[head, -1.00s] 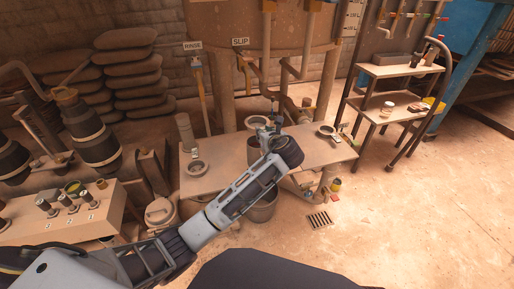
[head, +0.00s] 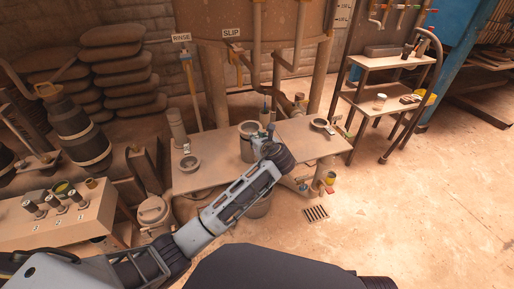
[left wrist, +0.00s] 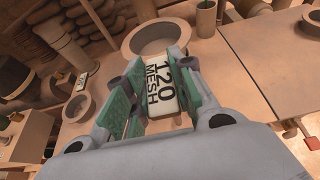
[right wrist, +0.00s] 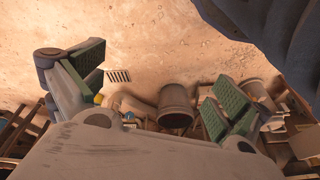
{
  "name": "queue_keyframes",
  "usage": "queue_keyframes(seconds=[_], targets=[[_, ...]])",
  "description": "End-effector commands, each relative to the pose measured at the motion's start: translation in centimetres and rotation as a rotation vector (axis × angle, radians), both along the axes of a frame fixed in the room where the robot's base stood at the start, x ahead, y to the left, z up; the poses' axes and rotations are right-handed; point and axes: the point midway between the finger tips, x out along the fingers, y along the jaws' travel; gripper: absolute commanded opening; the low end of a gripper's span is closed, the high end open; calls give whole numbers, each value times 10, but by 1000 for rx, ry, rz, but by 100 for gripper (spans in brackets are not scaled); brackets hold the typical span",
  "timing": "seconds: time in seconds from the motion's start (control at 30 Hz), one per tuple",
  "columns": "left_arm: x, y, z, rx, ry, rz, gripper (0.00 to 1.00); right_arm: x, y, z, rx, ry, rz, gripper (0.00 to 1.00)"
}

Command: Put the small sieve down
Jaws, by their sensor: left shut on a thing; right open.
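My left gripper (left wrist: 150,95) is shut on the pale handle plate (left wrist: 162,86) marked "120 MESH". Just beyond it is a round, pale, open ring (left wrist: 160,36), which looks like the sieve's bowl. In the head view my left gripper (head: 268,143) is at the middle of the bench, beside a grey cylinder with a round rim (head: 248,129). I cannot tell whether the sieve rests on it or hovers just above. My right gripper (right wrist: 150,88) is open and empty, above the floor.
A ring-shaped piece (head: 188,163) lies on the left bench top (head: 205,178); another ring with a handle (head: 321,123) lies on the right one (head: 305,143). Pipes hang behind. A bucket (right wrist: 175,105) stands below the right gripper. Floor at right is mostly clear.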

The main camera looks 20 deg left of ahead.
Motion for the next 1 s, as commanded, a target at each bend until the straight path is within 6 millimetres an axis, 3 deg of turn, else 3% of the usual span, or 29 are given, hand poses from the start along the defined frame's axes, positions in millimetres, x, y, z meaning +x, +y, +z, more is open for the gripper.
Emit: queue_keyframes(seconds=[0.23,0.4,0.63,0.93,0.97,1.0], targets=[[0,0,-1,1,-1,0,0,0,0,-1,0,0,0,100],[0,0,-15,2,1,0,0,0,0,-2,3,-2,-1,100],[0,0,-35,0,0,0,0,1,3,18,18,-35,0,100],[0,0,-37,0,0,-1,0,0,3,23,19,-40,5,100],[0,0,-37,0,0,0,27,0,3,22,18,-39,5,100],[0,0,-37,0,0,0,32,0,3,22,17,-37,6,100]])
